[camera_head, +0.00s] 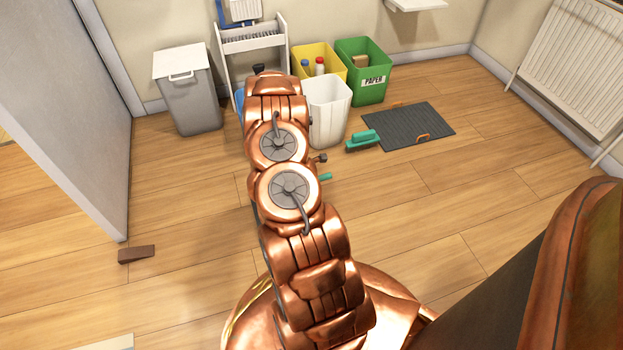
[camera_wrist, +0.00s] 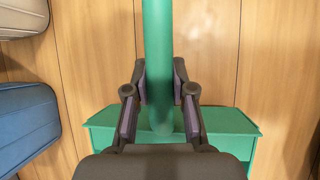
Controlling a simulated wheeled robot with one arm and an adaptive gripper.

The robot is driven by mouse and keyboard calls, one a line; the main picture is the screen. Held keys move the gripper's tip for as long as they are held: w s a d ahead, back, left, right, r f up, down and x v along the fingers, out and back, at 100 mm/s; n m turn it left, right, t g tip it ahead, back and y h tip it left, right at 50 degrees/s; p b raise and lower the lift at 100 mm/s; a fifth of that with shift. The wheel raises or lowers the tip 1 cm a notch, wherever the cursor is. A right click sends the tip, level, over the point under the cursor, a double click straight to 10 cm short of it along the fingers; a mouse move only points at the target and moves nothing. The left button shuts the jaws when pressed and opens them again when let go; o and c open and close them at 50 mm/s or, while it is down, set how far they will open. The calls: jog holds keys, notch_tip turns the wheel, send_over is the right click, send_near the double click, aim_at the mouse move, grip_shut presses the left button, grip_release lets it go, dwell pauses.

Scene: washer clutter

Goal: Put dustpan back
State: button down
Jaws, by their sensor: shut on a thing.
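The green dustpan (camera_wrist: 225,128) fills the lower part of the wrist view, with its long green handle (camera_wrist: 157,35) running up the middle. My gripper (camera_wrist: 160,90) is shut on the handle, with a dark pad on each side of it. The wrist housing hides part of the pan. A small teal end (camera_head: 325,177) sticks out to the right of the arm, likely the handle. A teal hand brush (camera_head: 362,140) lies on the floor by the grey mat.
A grey lidded bin (camera_head: 188,95), a white shelf rack (camera_head: 253,42), a white bin (camera_head: 327,110), a yellow crate (camera_head: 319,56) and a green PAPER crate (camera_head: 364,65) stand along the back wall. A grey mat (camera_head: 410,125) and brown wedge (camera_head: 136,254) lie on the floor. Right-hand floor is mostly clear.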

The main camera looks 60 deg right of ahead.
jog(key=w+d+f+b, duration=0.1)
jog(key=f, duration=0.1)
jog(key=w+d+f+b, duration=0.2)
jog(key=shift+d+f, duration=0.1)
jog(key=shift+d, duration=0.2)
dwell(0.4)
jog(key=c, duration=1)
grip_release()
